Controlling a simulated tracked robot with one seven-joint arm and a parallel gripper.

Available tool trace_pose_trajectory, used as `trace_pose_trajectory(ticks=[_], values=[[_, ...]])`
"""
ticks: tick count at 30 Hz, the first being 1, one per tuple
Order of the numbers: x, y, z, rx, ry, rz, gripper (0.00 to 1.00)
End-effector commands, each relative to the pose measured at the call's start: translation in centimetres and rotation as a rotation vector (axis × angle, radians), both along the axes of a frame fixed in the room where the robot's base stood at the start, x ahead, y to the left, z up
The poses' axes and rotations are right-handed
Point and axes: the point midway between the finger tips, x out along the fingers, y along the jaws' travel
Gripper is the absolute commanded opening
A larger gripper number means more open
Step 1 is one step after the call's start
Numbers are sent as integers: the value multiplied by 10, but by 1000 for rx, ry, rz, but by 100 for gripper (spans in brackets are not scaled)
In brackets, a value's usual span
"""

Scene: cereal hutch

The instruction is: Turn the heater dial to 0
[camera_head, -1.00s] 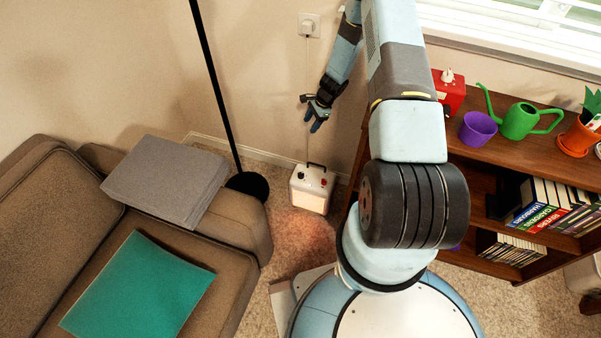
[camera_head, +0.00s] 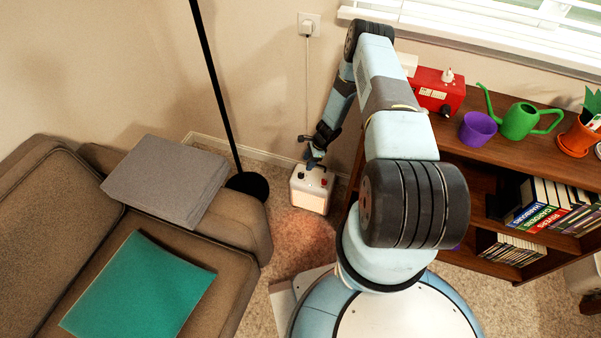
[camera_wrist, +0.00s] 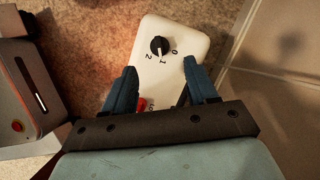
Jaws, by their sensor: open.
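The white heater (camera_head: 309,196) stands on the carpet by the wall, with an orange glow on the carpet before it. In the wrist view the heater top (camera_wrist: 188,29) carries a round black dial (camera_wrist: 158,46) marked 0, 1 and 2. The dial's white pointer appears to face 1. A red switch (camera_wrist: 144,103) is partly hidden between my fingers. My gripper (camera_wrist: 159,67) is open over the heater top, its two blue fingertips on either side and just short of the dial. In the head view my gripper (camera_head: 315,160) is low over the heater.
A black lamp pole and its round base (camera_head: 248,185) stand left of the heater. A sofa (camera_head: 236,230) is farther left. A wooden shelf (camera_head: 493,150) with pots and books is on the right. A cord (camera_head: 307,85) runs up to the wall outlet (camera_head: 309,25).

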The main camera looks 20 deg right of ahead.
Motion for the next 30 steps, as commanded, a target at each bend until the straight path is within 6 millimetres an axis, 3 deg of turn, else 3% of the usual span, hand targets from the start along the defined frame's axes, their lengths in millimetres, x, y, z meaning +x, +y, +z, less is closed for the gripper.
trace_pose_trajectory(ticks=[9, 15, 30], values=[[1, 20, -48, 1, 2, 1, 57], [3, 28, -67, 0, 0, -1, 57], [3, 32, -76, 0, 0, 0, 55]])
